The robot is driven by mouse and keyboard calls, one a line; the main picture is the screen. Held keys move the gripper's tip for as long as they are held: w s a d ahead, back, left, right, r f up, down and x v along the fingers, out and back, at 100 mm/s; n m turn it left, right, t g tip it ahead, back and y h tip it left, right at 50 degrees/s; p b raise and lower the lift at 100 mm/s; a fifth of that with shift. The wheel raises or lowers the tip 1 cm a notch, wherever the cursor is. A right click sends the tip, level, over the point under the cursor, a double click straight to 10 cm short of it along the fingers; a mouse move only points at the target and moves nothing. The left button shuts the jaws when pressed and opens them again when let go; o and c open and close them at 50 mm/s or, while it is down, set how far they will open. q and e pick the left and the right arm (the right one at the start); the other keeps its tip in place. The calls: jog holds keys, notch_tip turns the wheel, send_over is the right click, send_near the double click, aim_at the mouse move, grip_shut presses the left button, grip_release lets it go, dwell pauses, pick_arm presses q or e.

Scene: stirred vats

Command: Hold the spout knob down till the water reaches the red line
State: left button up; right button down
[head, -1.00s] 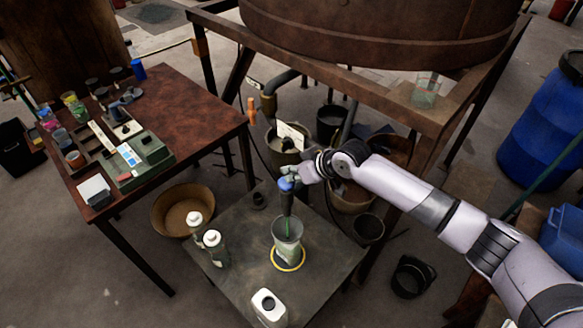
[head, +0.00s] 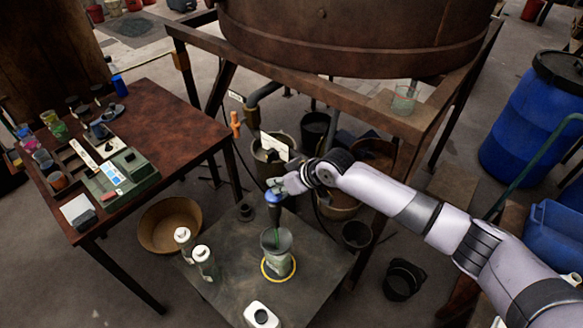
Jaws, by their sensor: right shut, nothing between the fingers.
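The spout's blue knob (head: 272,198) tops a dark upright spout (head: 273,217) above the small dark table. My right gripper (head: 277,187) is shut and empty, with its fingertips at the top of the knob. They look to be touching it, but I cannot tell how far it is pressed. A clear, tapered vessel (head: 279,262) stands under the spout on a yellow ring (head: 265,274). Something green shows inside the vessel. The water level and the red line are too small to make out. My left gripper is out of view.
Two white-capped bottles (head: 203,265) and a white container (head: 261,315) stand on the small table (head: 224,291). A brown table (head: 165,118) with a green case is at left. A large vat (head: 350,35) on a frame stands behind. Blue barrels (head: 530,115) are at right.

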notch_tip(320, 180, up, 4)
jog(key=p, duration=0.2)
jog(key=shift+w+f+p, duration=0.15)
jog(key=shift+f+p, duration=0.05)
jog(key=shift+p, duration=0.1)
pick_arm(q)
jog(key=b, duration=0.3)
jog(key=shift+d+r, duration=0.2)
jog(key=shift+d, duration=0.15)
pick_arm(e)
jog(key=v, duration=1)
jog(key=shift+d, duration=0.15)
